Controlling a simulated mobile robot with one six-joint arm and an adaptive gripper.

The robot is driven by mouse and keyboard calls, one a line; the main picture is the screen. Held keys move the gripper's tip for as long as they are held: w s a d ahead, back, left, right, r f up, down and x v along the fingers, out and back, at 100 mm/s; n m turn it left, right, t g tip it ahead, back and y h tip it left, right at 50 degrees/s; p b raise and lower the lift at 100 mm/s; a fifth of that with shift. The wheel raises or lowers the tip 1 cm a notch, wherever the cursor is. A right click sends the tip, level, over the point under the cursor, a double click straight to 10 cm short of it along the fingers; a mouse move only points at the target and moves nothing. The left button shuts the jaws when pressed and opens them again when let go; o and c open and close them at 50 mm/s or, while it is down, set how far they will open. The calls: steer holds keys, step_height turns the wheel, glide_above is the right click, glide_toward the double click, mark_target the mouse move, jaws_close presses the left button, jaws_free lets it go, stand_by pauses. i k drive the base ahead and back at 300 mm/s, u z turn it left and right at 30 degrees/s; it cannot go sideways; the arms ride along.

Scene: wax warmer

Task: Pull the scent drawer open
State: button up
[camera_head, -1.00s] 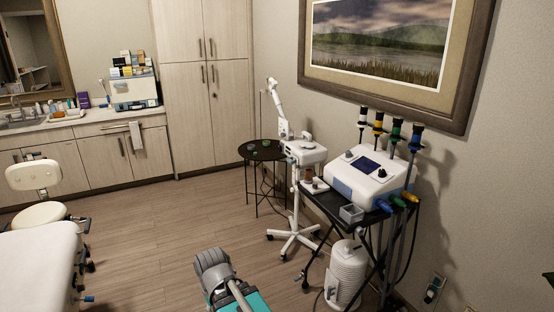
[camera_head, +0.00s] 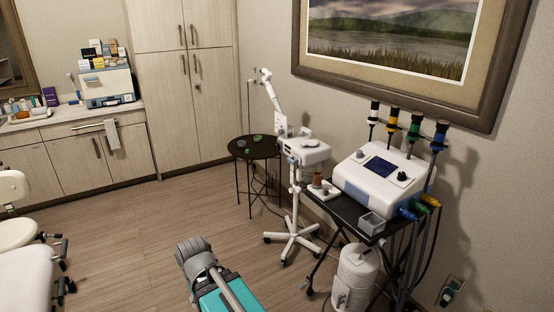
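I cannot make out a scent drawer for certain in this view. A white facial steamer (camera_head: 304,152) with a raised arm stands on a wheeled pole near the middle, beside the cart. Its head is small here and any drawer front on it is too small to tell. A white box-shaped machine (camera_head: 378,182) with a dark screen and knobs sits on the black cart to the right. Part of my own arm, grey and teal, shows at the bottom centre, low over the floor and well apart from these things. My gripper's fingers are not visible.
A small round black table (camera_head: 254,147) stands left of the steamer. The black cart (camera_head: 343,207) has a white ribbed canister (camera_head: 355,277) below. The wheeled base (camera_head: 291,240) spreads over the floor. A treatment bed (camera_head: 22,280) is at left. The wooden floor (camera_head: 130,235) between is clear.

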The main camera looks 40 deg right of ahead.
mark_target(299, 159)
steer(key=i, duration=1.05)
steer(key=z, duration=1.9)
